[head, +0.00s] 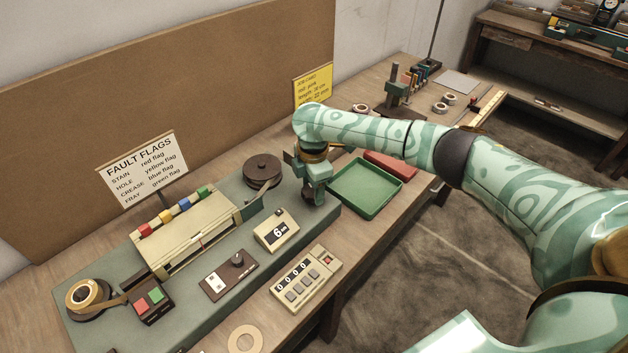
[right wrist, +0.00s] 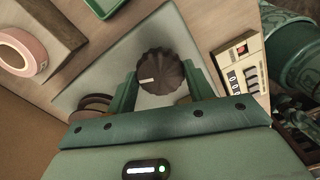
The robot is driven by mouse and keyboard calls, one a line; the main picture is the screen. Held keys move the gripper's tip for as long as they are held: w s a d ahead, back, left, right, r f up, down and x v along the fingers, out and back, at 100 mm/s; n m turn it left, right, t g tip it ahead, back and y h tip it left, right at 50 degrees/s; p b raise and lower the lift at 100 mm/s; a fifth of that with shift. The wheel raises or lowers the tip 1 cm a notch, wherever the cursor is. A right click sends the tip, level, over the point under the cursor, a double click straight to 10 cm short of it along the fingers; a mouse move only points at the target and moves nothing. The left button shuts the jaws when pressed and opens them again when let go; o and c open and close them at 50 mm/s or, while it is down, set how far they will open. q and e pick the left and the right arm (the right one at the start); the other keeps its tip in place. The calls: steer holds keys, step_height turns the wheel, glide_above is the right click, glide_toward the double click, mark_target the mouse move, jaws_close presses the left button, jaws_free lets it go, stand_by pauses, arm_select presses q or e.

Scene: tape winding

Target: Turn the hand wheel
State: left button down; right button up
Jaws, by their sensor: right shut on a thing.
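The hand wheel is a dark, fluted round knob (right wrist: 166,66) with a short white mark, in the upper middle of the right wrist view. My right gripper (right wrist: 160,88) has one green finger on each side of it and is shut on it. In the head view my right gripper (head: 316,192) points down at the far right end of the green machine base (head: 222,262). My left gripper is not in view.
A dark reel (head: 262,169) stands just left of the gripper, and a green tray (head: 366,187) lies close on its right. A counter box (head: 306,277) and a display reading 6 (head: 277,230) are in front. A brown board (head: 150,110) stands behind.

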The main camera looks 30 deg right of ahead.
steer(key=m+p, duration=0.1)
steer(key=p, duration=0.1)
steer(key=m+p, duration=0.2)
steer(key=p, duration=0.1)
steer(key=shift+r, duration=0.3)
steer(key=m+p, duration=0.2)
steer(key=shift+f+m, duration=0.15)
steer(key=shift+m, duration=0.15)
steer(key=shift+f+m+p, duration=0.1)
steer(key=shift+m+p, duration=0.65)
steer(key=shift+m, duration=0.35)
steer(key=o, duration=1)
step_height(320, 180, up, 16)
steer(key=p, duration=0.8)
